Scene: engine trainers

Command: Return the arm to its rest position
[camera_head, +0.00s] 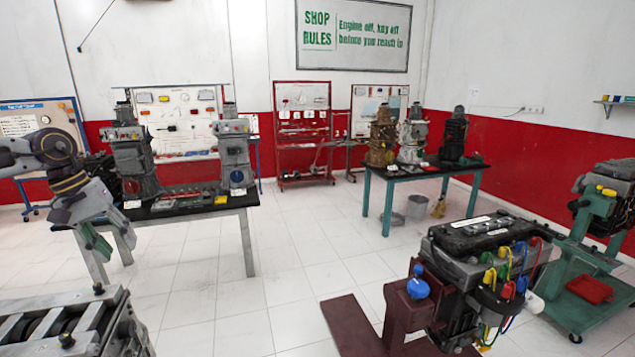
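My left arm (62,170) comes in from the left edge, bent at a joint and pointing down. My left gripper (112,246) hangs at its end, with two greenish-grey fingers spread apart and nothing visible between them. In the picture it overlaps the left legs of the black-topped table (190,209). It is above and behind the grey engine block (75,325) at the lower left, apart from it. My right arm and gripper are not in view.
An engine trainer (480,265) on a dark red stand fills the lower right. Another engine on a green stand (560,285) is at the right edge. A second table (425,172) holds several engines. White tiled floor (270,290) is open in the middle.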

